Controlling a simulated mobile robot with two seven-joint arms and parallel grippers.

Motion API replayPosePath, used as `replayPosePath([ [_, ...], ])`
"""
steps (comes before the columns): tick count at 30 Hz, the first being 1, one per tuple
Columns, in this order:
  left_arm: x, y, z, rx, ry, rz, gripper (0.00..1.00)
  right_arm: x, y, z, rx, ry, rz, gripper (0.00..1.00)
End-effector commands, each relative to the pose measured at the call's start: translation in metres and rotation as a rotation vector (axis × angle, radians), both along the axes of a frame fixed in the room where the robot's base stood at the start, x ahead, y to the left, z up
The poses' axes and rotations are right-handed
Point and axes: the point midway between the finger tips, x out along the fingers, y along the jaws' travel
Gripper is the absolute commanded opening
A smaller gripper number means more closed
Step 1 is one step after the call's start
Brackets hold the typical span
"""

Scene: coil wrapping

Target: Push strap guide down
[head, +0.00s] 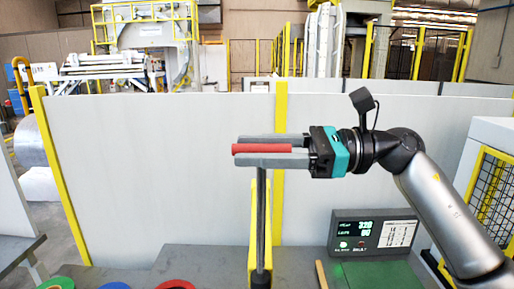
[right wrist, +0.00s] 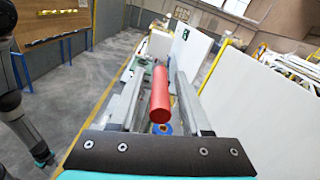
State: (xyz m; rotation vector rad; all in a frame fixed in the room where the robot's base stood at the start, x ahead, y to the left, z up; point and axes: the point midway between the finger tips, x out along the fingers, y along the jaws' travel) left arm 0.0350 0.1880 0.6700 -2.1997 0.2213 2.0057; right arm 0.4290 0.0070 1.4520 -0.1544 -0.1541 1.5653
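The strap guide shows as a red handle (head: 262,148) at the top of an upright dark rod (head: 261,215). My right gripper (head: 268,149) reaches in from the right, level, with its two grey fingers on either side of the red handle. In the right wrist view the red handle (right wrist: 160,95) lies lengthwise between the fingers, with a gap on both sides. The right gripper is open and around the handle, not closed on it. My left gripper's fingers show in neither view.
A yellow post (head: 256,235) stands by the rod's lower part. A small display box (head: 373,233) and a green mat (head: 375,275) are on the table at the right. Coloured rolls (head: 175,285) lie at the front left. White panels (head: 160,170) stand behind.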

Motion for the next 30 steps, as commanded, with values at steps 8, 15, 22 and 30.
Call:
replayPosePath([
  [8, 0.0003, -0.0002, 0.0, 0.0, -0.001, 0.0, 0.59, 0.0002, -0.0003, 0.0001, 0.0, 0.0, 0.0, 0.15],
  [15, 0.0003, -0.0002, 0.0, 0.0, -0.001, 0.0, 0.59, 0.0002, -0.0005, 0.0004, 0.0, 0.0, -0.001, 0.0],
  [22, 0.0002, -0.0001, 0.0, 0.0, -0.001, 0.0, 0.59, 0.0003, -0.0006, 0.0005, 0.0, -0.001, -0.001, 0.0],
  [30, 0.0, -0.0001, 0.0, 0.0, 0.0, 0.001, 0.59, 0.0004, -0.0007, 0.0007, 0.0, -0.001, -0.002, 0.0],
])
